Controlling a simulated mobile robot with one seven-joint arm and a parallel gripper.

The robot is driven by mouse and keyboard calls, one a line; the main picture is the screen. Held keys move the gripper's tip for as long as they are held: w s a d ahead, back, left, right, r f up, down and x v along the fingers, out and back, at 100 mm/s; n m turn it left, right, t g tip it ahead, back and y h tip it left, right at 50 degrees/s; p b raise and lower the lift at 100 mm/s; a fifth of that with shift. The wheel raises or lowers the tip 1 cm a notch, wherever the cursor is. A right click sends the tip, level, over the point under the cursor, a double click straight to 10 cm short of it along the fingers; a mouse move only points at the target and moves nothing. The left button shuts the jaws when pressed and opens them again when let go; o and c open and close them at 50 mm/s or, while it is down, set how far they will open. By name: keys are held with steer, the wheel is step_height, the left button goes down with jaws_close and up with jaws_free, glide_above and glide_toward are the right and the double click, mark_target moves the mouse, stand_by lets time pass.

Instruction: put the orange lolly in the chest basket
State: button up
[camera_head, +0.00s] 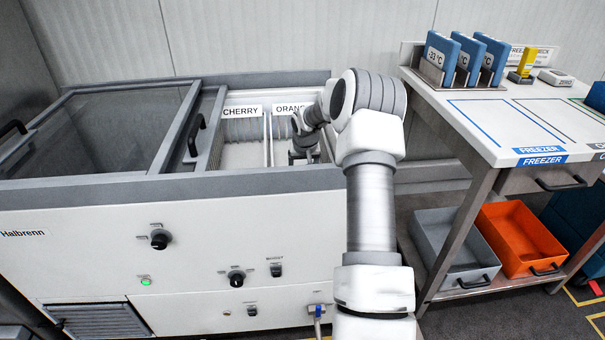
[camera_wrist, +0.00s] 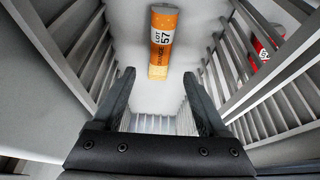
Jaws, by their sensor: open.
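The orange lolly (camera_wrist: 162,42), in an orange and white wrapper marked LOT 57, shows in the wrist view on a pale floor between wire walls. It lies beyond my fingertips, and neither finger visibly touches it. My gripper (camera_wrist: 161,84) is open, with nothing between its fingers. In the head view my arm reaches down into the open right part of the chest freezer (camera_head: 170,243), at the basket labelled ORANGE (camera_head: 289,108). My own wrist partly covers that basket, and the lolly is hidden there. The wire basket wall (camera_wrist: 75,40) stands close beside my gripper.
A basket labelled CHERRY (camera_head: 240,112) is left of it. A red and white wrapped item (camera_wrist: 266,42) shows behind the right wire wall. A sliding glass lid (camera_head: 95,125) covers the freezer's left part. A workbench (camera_head: 500,115) with grey and orange bins (camera_head: 520,240) stands right.

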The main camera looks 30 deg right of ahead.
steer(key=shift+v, duration=1.15)
steer(key=s+a+r+n, duration=0.1)
steer(key=s+a+r, duration=0.3)
steer(key=r, duration=0.3)
steer(key=s+a+r+n, duration=0.1)
steer(key=s+a+r, duration=0.3)
steer(key=a+r, duration=0.2)
steer(key=s+a+r+n+h, duration=0.1)
steer(key=s+a+r, duration=0.4)
steer(key=r, duration=0.3)
steer(key=shift+a+r+t, duration=0.15)
steer(key=shift+r+t, duration=0.1)
steer(key=shift+t, duration=0.05)
steer(key=s+a+r+n+y, duration=0.1)
steer(key=s+a, duration=0.4)
steer(key=s, duration=0.3)
steer(key=s+a+t+y, duration=0.1)
steer(key=s+a, duration=0.3)
steer(key=s, duration=0.4)
steer(key=s+a+r+n+y, duration=0.1)
steer(key=s+a, duration=0.4)
steer(key=s, duration=0.2)
step_height(320, 180, up, 17)
steer(key=p, duration=1.8)
steer(key=shift+s+a, duration=0.15)
steer(key=shift+s, duration=0.2)
steer(key=shift+r, duration=0.1)
